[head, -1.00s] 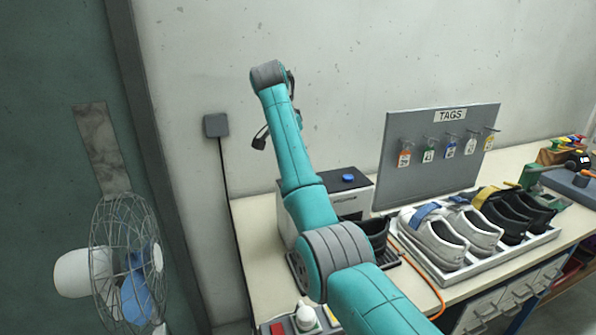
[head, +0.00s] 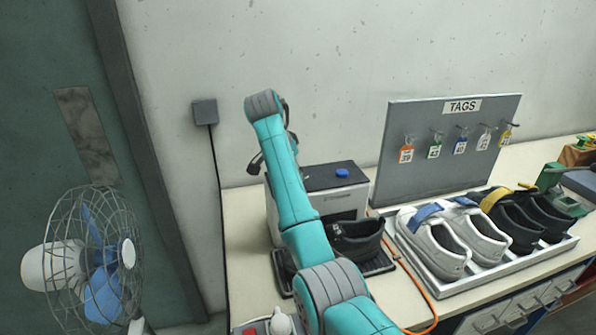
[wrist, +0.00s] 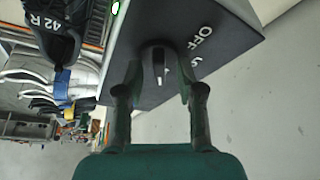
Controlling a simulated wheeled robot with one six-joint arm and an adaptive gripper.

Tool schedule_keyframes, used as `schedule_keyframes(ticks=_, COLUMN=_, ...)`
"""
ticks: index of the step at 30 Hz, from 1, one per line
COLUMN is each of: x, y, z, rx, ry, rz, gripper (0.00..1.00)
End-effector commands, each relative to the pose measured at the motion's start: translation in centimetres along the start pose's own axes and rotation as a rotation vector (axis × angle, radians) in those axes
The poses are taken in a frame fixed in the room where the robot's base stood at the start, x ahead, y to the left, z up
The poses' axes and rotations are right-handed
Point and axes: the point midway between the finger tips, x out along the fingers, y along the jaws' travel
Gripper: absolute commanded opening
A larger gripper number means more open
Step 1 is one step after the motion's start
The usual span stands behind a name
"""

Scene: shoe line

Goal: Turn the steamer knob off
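The steamer (head: 345,201) is a light box with a dark top on the bench. In the wrist view its dark top panel (wrist: 225,45) carries a white "OFF" and part of another word. A dark knob (wrist: 157,62) with a pale pointer mark stands between the fingers of my gripper (wrist: 158,88). The fingers are apart, one on each side of the knob; I cannot tell whether they touch it. In the head view a blue round cap (head: 342,173) sits on the steamer's top. My arm covers part of the steamer there, and the fingers are not clear.
A black shoe (head: 357,238) sits at the steamer's front. A white tray (head: 455,290) of shoes and a grey TAGS board (head: 420,170) stand to the right. An orange hose (head: 418,285) runs along the bench. A fan (head: 88,265) stands at left. The wall is close behind.

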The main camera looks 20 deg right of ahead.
Motion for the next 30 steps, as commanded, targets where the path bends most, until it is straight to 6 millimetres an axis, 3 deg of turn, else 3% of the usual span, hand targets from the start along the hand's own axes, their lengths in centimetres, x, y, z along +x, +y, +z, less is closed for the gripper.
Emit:
schedule_keyframes(ticks=6, x=0.01, y=0.0, z=0.01, rx=0.0, ry=0.0, rz=0.0, gripper=0.38)
schedule_keyframes(ticks=11, x=0.01, y=0.0, z=-0.01, rx=0.0, ry=0.0, rz=0.0, gripper=0.0)
schedule_keyframes(ticks=23, x=0.02, y=0.04, z=-0.02, rx=-0.024, ry=0.0, rz=-0.01, gripper=0.0)
schedule_keyframes(ticks=30, x=0.09, y=0.15, z=-0.02, rx=-0.134, ry=-0.001, rz=-0.055, gripper=0.0)
